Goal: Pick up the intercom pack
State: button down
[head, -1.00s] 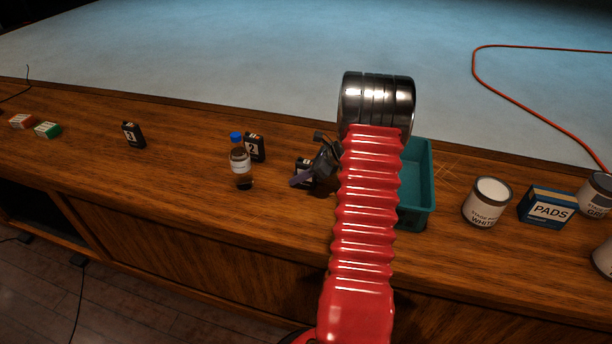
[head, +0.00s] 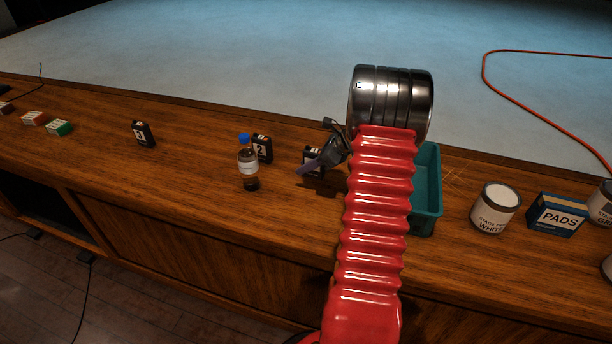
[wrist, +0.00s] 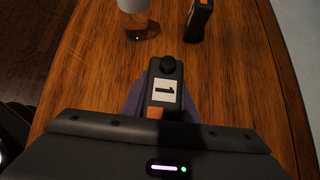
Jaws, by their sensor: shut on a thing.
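The intercom pack, a small black box with a white label marked 1 (wrist: 164,90), sits between my gripper's purple fingers (wrist: 162,104) in the wrist view. A round black knob is at its far end and an orange patch at its near end. In the head view, the pack (head: 313,156) is partly hidden behind my gripper (head: 315,166), left of my red arm. My gripper is shut on it and appears to hold it slightly above the wooden desk.
A bottle with a blue cap (head: 249,168) and pack 2 (head: 262,149) stand close on the left. Pack 3 (head: 143,134) is further left. A teal tray (head: 432,212) is right of my arm, then a white paint tin (head: 495,208) and a PADS box (head: 556,214).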

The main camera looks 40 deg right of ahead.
aim_at(312, 150)
jog(key=shift+r, duration=2.35)
